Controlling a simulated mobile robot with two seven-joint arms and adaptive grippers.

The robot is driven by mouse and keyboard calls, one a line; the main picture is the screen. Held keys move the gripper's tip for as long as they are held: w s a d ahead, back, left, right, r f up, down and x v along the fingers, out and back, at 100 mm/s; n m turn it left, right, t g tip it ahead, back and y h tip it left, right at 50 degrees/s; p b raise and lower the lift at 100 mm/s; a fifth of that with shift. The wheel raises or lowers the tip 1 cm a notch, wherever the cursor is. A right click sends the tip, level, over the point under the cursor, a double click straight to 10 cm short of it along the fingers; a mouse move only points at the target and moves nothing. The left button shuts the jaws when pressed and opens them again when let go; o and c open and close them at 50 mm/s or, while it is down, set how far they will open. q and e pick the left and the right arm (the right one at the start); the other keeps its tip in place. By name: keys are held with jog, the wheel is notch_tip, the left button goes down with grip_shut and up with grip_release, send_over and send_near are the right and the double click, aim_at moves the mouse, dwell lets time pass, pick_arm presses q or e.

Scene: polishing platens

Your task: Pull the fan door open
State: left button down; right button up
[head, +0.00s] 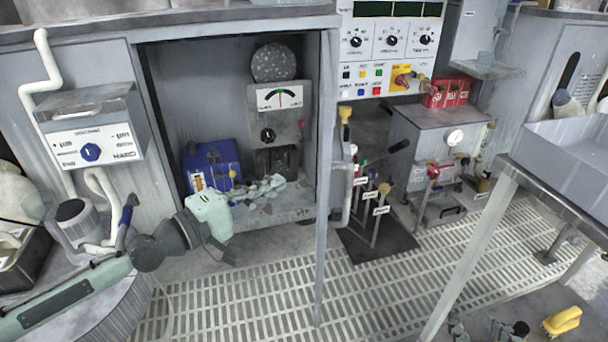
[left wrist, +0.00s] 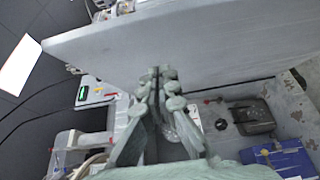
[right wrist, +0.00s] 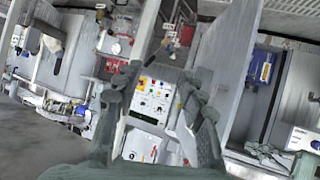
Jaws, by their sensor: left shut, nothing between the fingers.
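The fan door (head: 324,200) stands swung out from the cabinet, seen nearly edge-on in the head view, with a pale bar handle (head: 347,195) on its right side. The cabinet interior is exposed. My left gripper (head: 275,184) is inside the opening, left of the door, shut and empty. In the left wrist view its shut fingertips (left wrist: 160,74) point toward the door's grey panel (left wrist: 220,40); I cannot tell whether they touch it. My right gripper (right wrist: 160,75) is open and empty in the right wrist view, where the door panel (right wrist: 226,65) shows to its right.
Inside the cabinet are a blue box (head: 212,166) and a gauge panel (head: 280,98). Labelled levers (head: 380,190) stand right of the door. A grey tray (head: 560,150) on legs is at the right. The grated floor (head: 240,300) in front is mostly clear.

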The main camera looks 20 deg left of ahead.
pick_arm(q)
jog(key=w+d+p, duration=0.3)
jog(key=d, duration=0.2)
jog(key=shift+w+d, duration=0.2)
jog(key=shift+w, duration=0.1)
pick_arm(e)
jog(key=s+d+f+g+h, duration=0.2)
jog(key=s+d+f+g, duration=0.1)
jog(key=s+d+g, duration=0.1)
jog(key=s+d+f+m+g+h, duration=0.1)
jog(key=s+d+f+g, duration=0.3)
jog(key=s+d, duration=0.3)
jog(key=shift+s+d+f+m+h, duration=0.15)
jog(key=shift+s+f+m+h, duration=0.2)
jog(key=shift+s, duration=0.45)
jog(key=shift+r, duration=0.1)
